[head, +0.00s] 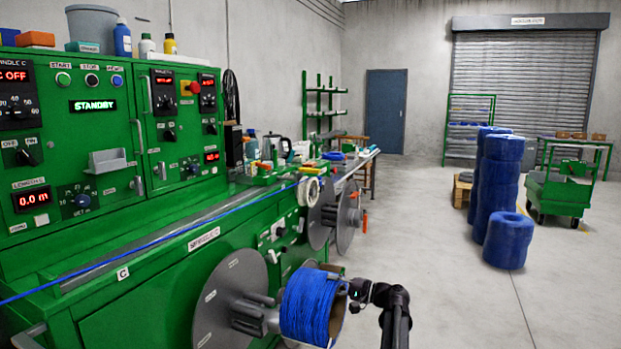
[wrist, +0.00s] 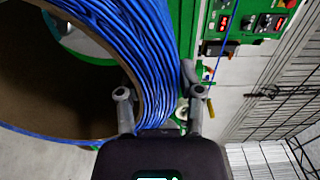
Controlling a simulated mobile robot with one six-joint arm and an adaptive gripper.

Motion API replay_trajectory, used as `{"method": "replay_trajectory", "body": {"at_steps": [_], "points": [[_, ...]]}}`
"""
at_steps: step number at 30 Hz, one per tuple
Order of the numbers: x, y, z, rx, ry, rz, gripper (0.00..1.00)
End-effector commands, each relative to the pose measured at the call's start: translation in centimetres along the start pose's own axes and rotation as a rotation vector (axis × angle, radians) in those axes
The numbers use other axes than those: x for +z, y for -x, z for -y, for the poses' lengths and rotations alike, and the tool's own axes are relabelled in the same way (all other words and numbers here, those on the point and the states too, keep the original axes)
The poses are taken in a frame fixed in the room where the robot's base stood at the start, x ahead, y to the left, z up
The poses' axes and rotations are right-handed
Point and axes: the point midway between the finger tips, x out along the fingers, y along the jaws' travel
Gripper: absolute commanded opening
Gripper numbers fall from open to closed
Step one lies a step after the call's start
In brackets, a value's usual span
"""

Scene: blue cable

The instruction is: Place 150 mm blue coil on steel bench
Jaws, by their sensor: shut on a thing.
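The blue coil (head: 308,305) is a thick ring of wound blue cable with a brown inner face, low in the middle of the head view. It is beside the grey spindle (head: 250,315) and disc; I cannot tell whether it still touches the spindle. My gripper (head: 355,290) is at the coil's right edge. In the wrist view the fingers of my gripper (wrist: 160,118) are shut on the wall of the coil (wrist: 135,50), one on the inner side and one outside. A steel-topped bench (head: 356,163) stands farther back, beyond the green machine, with small items on it.
The green winding machine (head: 110,240) fills the left, with a blue cable strand (head: 150,242) along its top. More grey discs (head: 348,215) project from its front. Stacked blue coils (head: 497,185) and a green cart (head: 558,190) stand at right. The floor (head: 425,220) between is clear.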

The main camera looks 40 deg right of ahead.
Motion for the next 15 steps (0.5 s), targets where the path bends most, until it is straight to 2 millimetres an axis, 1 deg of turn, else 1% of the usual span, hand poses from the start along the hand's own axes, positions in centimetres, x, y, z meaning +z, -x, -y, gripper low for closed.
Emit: {"method": "replay_trajectory", "body": {"at_steps": [1, 15], "points": [[0.0, 0.0, 1.4, -0.006, -0.001, 0.000, 0.00], [0.0, 0.0, 6.7, -0.006, -0.001, 0.000, 0.00]]}}
